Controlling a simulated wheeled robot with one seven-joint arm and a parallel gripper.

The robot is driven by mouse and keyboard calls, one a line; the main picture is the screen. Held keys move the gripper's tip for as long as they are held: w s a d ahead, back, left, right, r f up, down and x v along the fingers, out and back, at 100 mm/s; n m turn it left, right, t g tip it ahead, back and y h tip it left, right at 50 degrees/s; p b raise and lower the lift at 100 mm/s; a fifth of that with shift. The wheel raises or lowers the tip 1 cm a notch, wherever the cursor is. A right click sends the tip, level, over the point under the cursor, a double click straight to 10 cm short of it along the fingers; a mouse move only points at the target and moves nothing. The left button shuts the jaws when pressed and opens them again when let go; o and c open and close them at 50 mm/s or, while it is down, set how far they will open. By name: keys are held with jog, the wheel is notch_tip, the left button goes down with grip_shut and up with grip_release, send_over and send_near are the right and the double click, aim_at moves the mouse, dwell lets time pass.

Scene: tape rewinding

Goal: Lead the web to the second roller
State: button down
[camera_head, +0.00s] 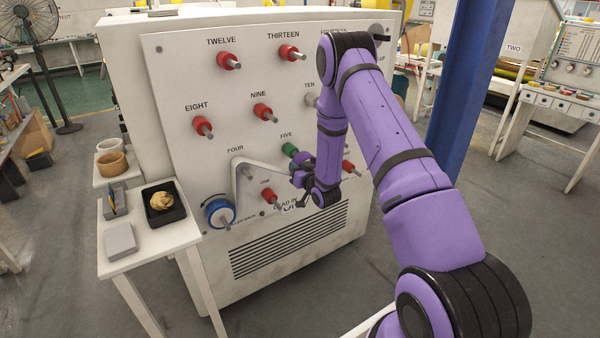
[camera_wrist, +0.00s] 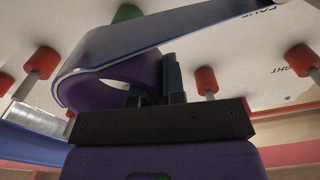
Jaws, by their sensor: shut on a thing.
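The web is a thin band; in the head view a pale strip (camera_head: 237,182) runs up from the blue-rimmed reel (camera_head: 220,212) to the grey roller under the label FOUR (camera_head: 247,172), then down to the right. In the wrist view the band (camera_wrist: 140,45) curls in a loop beside the fingers and stretches to the upper right. My gripper (camera_head: 303,180) is low in front of the panel, below the green roller FIVE (camera_head: 290,150) and right of the red roller ONE (camera_head: 269,195). Its fingers (camera_wrist: 160,80) are shut on the web. I cannot make out a roller labelled TWO; my arm hides part of the panel.
Several red rollers, such as NINE (camera_head: 264,112) and EIGHT (camera_head: 203,126), stick out of the panel (camera_head: 175,70). Another red roller (camera_head: 348,167) stands right of my gripper. A side table (camera_head: 150,250) with a black tray (camera_head: 163,203) stands at the left.

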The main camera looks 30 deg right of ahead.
jog(key=shift+w, duration=2.3)
jog(key=s, duration=0.8)
jog(key=shift+d, duration=0.1)
